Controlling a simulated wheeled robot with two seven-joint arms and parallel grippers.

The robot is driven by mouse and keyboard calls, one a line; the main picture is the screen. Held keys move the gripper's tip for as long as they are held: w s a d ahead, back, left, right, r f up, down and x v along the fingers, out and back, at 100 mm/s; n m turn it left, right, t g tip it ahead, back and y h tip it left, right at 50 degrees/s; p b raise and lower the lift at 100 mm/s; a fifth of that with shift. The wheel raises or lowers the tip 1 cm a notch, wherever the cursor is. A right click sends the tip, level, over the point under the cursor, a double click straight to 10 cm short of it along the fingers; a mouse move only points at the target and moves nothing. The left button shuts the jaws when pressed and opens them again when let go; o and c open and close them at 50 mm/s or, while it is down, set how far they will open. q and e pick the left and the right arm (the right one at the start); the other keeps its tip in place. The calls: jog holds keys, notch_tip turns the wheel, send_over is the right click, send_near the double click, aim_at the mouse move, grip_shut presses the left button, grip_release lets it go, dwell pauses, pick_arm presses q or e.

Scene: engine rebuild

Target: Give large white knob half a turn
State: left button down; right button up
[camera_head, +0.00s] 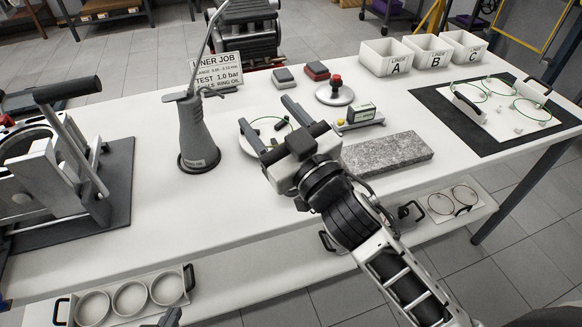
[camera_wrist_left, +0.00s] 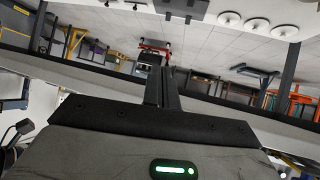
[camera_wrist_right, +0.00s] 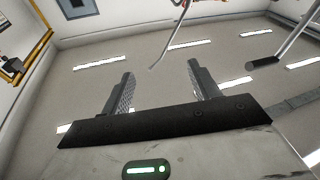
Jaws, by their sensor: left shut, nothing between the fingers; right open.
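I cannot make out a large white knob for certain in any view. The nearest round white part is a dish or disc (camera_head: 247,142) with a green ring on it, partly hidden behind my right gripper. My right gripper (camera_head: 266,112) comes in from the lower right in the head view, open, its fingers in front of that disc; contact cannot be told. Its spread fingers also show in the right wrist view (camera_wrist_right: 160,72), with nothing between them. My left gripper (camera_wrist_left: 160,76) is shut and empty in the left wrist view; I cannot make out its fingers in the head view.
An oil can (camera_head: 196,135) stands left of my right gripper. A grey stone slab (camera_head: 390,149) lies right of it. A fixture with a black-gripped lever (camera_head: 65,88) is at far left. Bins (camera_head: 387,57) stand at the back. The white bench (camera_head: 215,215) is clear in front.

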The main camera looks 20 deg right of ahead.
jog(key=s+a+r+n+g+y, duration=0.2)
jog(key=a+r+n+g+y, duration=0.2)
jog(key=a+r+n+y, duration=0.7)
jog(key=s+a+f+n+g+y+p, duration=0.1)
jog(key=s+a+n+g+y, duration=0.15)
jog(key=n+g, duration=0.5)
jog(key=s+a+f+n+g+y, duration=0.1)
jog(key=s+a+n+g, duration=0.2)
jog(key=n+g, duration=0.4)
jog(key=w+d+f+g+h, duration=0.35)
jog(key=d+f+h, duration=0.35)
jog(key=f+h, duration=0.45)
jog(key=w+d+r+m+t+h+p, duration=0.1)
jog(key=w+d+r+m+h, duration=0.15)
jog(key=d+h, duration=0.35)
jog(key=w+d+r+m+t+h, duration=0.1)
jog(key=w+d+t+h, duration=0.15)
jog(key=d, duration=0.45)
jog(key=shift+g+h, duration=0.45)
jog(key=f, duration=0.5)
jog(key=f+p, duration=0.1)
jog(key=f, duration=0.9)
jog(key=shift+w+f, duration=0.25)
jog(key=shift+w, duration=0.05)
